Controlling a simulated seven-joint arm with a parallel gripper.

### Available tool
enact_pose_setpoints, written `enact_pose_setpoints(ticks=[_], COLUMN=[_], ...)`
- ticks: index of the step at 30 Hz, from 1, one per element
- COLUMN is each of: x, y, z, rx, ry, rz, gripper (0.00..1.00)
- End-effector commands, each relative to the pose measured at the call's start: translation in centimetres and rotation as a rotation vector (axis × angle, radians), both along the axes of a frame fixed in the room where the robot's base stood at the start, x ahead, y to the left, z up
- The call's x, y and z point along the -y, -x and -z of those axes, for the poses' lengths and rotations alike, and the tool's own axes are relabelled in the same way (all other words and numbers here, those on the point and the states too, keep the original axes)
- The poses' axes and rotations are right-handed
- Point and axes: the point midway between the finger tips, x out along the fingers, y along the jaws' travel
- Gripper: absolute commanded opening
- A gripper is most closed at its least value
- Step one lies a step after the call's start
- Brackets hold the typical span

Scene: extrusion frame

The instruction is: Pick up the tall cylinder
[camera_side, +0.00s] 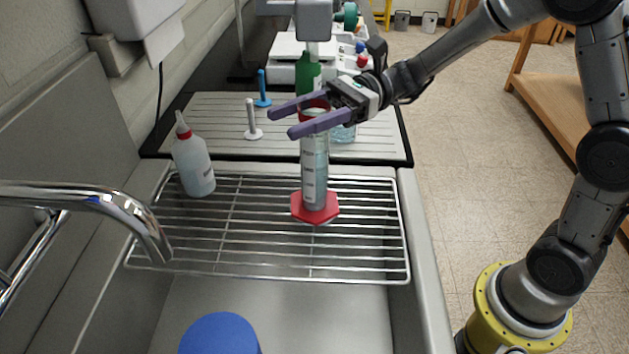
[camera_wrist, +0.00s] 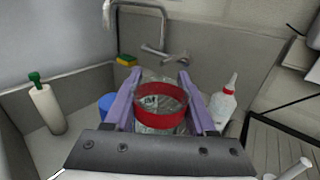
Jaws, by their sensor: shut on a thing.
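The tall cylinder (camera_side: 314,170) is a clear graduated tube with a red hexagonal foot (camera_side: 315,208) and a red collar near its top. It looks upright over the wire rack; I cannot tell whether the foot touches the wires. My gripper (camera_side: 298,122) has its two purple fingers on either side of the cylinder's upper part, at the red collar, and is shut on it. In the wrist view the red collar (camera_wrist: 160,106) sits between the purple fingers (camera_wrist: 154,90). Part of the collar is hidden by the near finger in the side view.
The wire rack (camera_side: 230,240) spans the sink. A wash bottle with a red cap (camera_side: 194,163) stands on its left. Behind are a ribbed drainboard (camera_side: 215,125), a white peg (camera_side: 252,122), a blue peg (camera_side: 262,90) and a green bottle (camera_side: 307,75). A chrome faucet (camera_side: 90,198) and blue object (camera_side: 218,335) are nearer.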

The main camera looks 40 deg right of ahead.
Motion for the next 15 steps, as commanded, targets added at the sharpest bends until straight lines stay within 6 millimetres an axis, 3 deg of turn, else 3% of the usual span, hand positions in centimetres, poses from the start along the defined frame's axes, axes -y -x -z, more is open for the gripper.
enact_pose_setpoints(ticks=[1, 5, 15], x=[0.01, 0.01, 0.02], y=[0.00, -0.01, -0.01], z=[0.00, 0.00, -0.04], rx=[0.000, 0.000, 0.001], ry=[0.000, 0.000, 0.000], rz=[0.000, 0.000, 0.000], gripper=[0.21, 0.00, 0.00])
